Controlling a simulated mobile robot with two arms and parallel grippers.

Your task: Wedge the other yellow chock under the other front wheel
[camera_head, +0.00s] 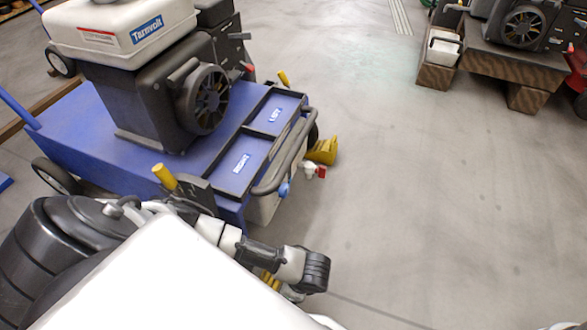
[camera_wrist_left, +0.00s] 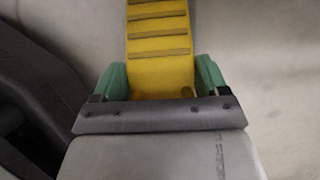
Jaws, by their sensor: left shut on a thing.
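My left gripper (camera_wrist_left: 160,88) is shut on a ridged yellow chock (camera_wrist_left: 160,40), its green fingertips on either side. The chock's far end is cut off by the top of the wrist view. A dark rounded thing, apparently a wheel (camera_wrist_left: 40,105), is at the left there, with a gap to the chock. In the head view a bit of this chock (camera_head: 268,281) shows low beside my left arm, which hides the near front wheel. Another yellow chock (camera_head: 323,151) sits on the floor against the far front wheel (camera_head: 313,127) of the blue cart (camera_head: 75,125).
The cart carries a dark engine, two empty labelled tray sections (camera_head: 235,172) and a front bar (camera_head: 282,170). A small red-handled tap (camera_head: 312,170) sticks out at its front. A brown stand with another engine (camera_head: 480,55) is at upper right. The floor between is clear.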

